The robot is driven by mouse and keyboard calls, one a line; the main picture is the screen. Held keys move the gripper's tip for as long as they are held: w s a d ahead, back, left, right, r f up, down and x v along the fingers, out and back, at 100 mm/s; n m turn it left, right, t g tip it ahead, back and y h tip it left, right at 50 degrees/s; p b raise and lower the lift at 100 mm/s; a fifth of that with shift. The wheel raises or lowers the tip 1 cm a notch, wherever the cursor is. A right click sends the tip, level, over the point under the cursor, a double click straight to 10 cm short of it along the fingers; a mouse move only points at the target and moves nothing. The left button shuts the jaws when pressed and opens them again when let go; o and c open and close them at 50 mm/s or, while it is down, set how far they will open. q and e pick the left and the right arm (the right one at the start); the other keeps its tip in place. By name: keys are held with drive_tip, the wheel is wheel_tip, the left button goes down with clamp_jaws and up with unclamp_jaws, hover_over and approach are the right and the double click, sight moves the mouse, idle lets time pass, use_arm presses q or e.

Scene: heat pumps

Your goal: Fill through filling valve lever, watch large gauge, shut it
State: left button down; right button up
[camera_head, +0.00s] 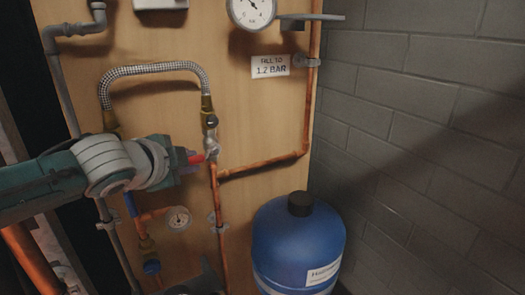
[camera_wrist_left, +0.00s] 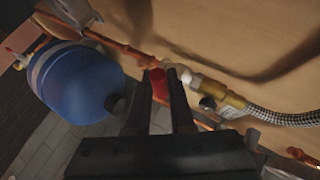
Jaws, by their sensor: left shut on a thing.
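The filling valve lever (camera_head: 197,159) is red and sits at the valve (camera_head: 211,147) below the braided hose's right end. My left gripper (camera_head: 193,159) comes in from the left and is shut on it. In the left wrist view the red lever (camera_wrist_left: 158,84) lies between the two dark fingers (camera_wrist_left: 160,78), with the valve just to the right. The large gauge (camera_head: 252,10) is at the top, cut by the picture edge; its dark needle shows but its reading is too small to tell. My right gripper is not in view.
A "FILL TO 1.2 BAR" label (camera_head: 271,66) is below the gauge. The braided hose (camera_head: 150,69) arches above my gripper. Copper pipe (camera_head: 262,166) runs right. A blue vessel (camera_head: 298,245) stands lower right by the grey block wall (camera_head: 430,120).

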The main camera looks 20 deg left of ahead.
use_arm(q)
drive_tip(key=shift+r, duration=0.1)
drive_tip(key=c, duration=0.8)
unclamp_jaws()
drive_tip(key=p+v, duration=0.2)
drive_tip(key=v, duration=0.8)
